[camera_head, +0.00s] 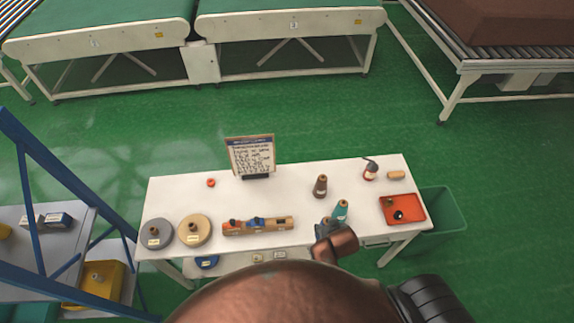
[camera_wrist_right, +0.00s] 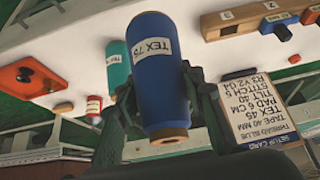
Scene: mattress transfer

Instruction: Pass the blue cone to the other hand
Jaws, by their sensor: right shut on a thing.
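The blue cone (camera_wrist_right: 158,75) is a thread cone with a white "TEX 75" label, large in the right wrist view. My right gripper (camera_wrist_right: 162,90) has one dark finger on each side of it and is shut on it. In the head view my right gripper (camera_head: 330,232) is at the front edge of the white table, just below a teal cone (camera_head: 340,211). I cannot make out the blue cone clearly in the head view. My left gripper is not in view.
On the white table (camera_head: 285,192) are a brown cone (camera_head: 320,187), a wooden rack (camera_head: 283,224), two round discs (camera_head: 157,233), a setup card (camera_head: 250,155), a red bottle (camera_head: 369,172) and an orange tray (camera_head: 391,216). A green bin (camera_head: 447,212) stands right. The table's middle is mostly clear.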

